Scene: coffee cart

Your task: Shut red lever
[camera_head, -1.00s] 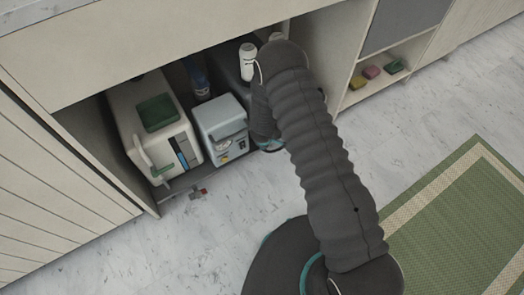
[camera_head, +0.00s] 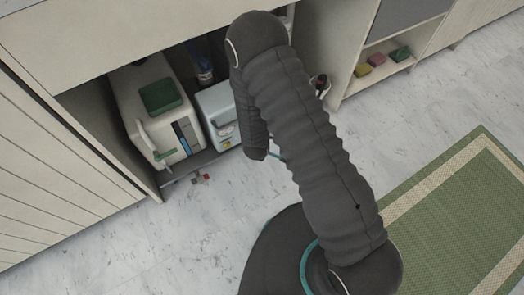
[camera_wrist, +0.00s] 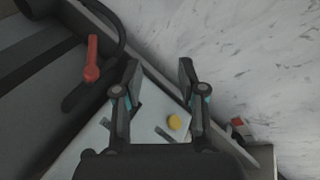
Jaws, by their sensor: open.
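The red lever (camera_wrist: 92,60) shows in the wrist view, on a dark unit at the upper left. Its rounder, wider end points down in the picture. My gripper (camera_wrist: 160,70) is open and empty, with its two fingers apart. The lever lies to the left of the left finger, apart from it. In the head view my arm covers the gripper and most of the right part of the cabinet, and I cannot make out the lever there. A small red and grey fitting (camera_head: 202,178) shows at the cabinet's front edge.
A white container with a green lid (camera_head: 160,96) and a pale blue box (camera_head: 217,104) stand in the open cabinet. Sponges (camera_head: 379,61) lie on a shelf at right. The marble floor is clear at left.

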